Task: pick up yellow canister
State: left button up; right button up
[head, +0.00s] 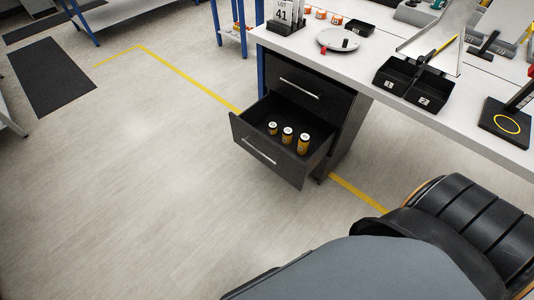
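Three small yellow canisters with pale lids and dark bands stand upright in the open drawer (248,150) of a dark cabinet under the workbench. One canister (272,129) is at the left, one (287,136) in the middle, and the tallest-looking one (303,145) is at the right, nearest the drawer's front right corner. They stand apart in a slanting row. Neither of my grippers is in view, so I cannot see whether they are open or shut.
The workbench (375,62) above the drawer carries a round plate (338,40), a black two-compartment bin (410,86) and a black pad with a yellow ring (506,123). Open floor (150,190) lies left of the drawer. A closed drawer (300,83) sits above the open one.

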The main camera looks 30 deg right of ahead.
aim_at(287, 134)
jog(key=z, duration=0.65)
jog(key=i+j+z, duration=0.2)
jog(key=j+z, duration=0.15)
jog(key=z, duration=0.15)
jog(key=i+j+z, duration=0.15)
jog(key=j+z, duration=0.2)
jog(key=z, duration=0.15)
jog(key=j+z, duration=0.5)
jog(key=i+l, duration=0.05)
jog(key=l, duration=0.05)
